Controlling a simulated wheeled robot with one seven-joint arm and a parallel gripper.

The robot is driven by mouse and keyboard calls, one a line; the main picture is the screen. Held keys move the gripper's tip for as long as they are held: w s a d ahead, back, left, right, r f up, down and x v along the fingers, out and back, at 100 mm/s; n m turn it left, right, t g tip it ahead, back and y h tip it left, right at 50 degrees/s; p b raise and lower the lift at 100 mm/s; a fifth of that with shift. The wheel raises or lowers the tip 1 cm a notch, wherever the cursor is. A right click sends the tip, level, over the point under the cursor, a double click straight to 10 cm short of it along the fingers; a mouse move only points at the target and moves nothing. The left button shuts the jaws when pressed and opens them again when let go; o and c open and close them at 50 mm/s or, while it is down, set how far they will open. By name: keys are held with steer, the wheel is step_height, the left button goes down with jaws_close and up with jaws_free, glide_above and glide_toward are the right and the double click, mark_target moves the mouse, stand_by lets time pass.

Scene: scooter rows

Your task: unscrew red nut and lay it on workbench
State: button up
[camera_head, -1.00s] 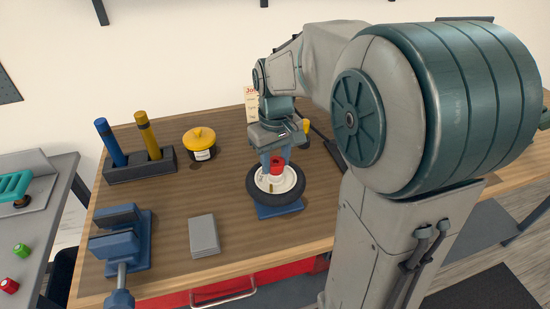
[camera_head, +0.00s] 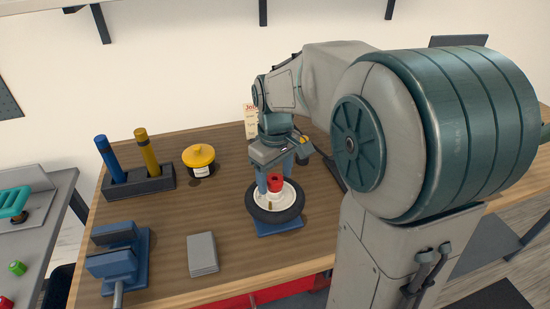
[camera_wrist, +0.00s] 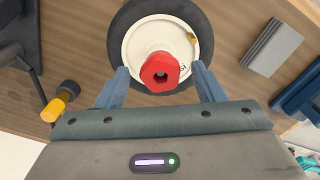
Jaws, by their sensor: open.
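The red nut (camera_wrist: 160,71) sits on the hub of a small wheel with a white rim (camera_wrist: 140,42) and a black tyre. In the head view the nut (camera_head: 275,178) stands upright at the wheel's centre, and the wheel (camera_head: 262,207) lies flat on a blue base (camera_head: 280,226). My gripper (camera_head: 275,176) points down over the wheel. Its two blue fingers are open, one on each side of the nut, with visible gaps in the wrist view. The workbench (camera_head: 225,212) is a brown wooden top under all this.
A grey block (camera_head: 202,254) lies left of the wheel, with a blue vise (camera_head: 118,255) beyond it. A yellow-lidded jar (camera_head: 199,158) and a holder (camera_head: 138,186) with blue and yellow sticks stand behind. Bare wood lies between jar and grey block. A card stands behind my gripper.

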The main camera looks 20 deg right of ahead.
mark_target(279, 177)
step_height(279, 177, up, 13)
steer(key=shift+r, duration=0.15)
steer(key=shift+p, duration=0.3)
steer(key=m+p, duration=0.3)
steer(key=m, duration=1.8)
steer(key=shift+m+p, duration=0.3)
steer(key=shift+m, duration=0.1)
steer(key=shift+y, duration=0.7)
step_height(279, 177, down, 13)
steer(key=shift+f+p, duration=0.1)
steer(key=shift+p, duration=0.35)
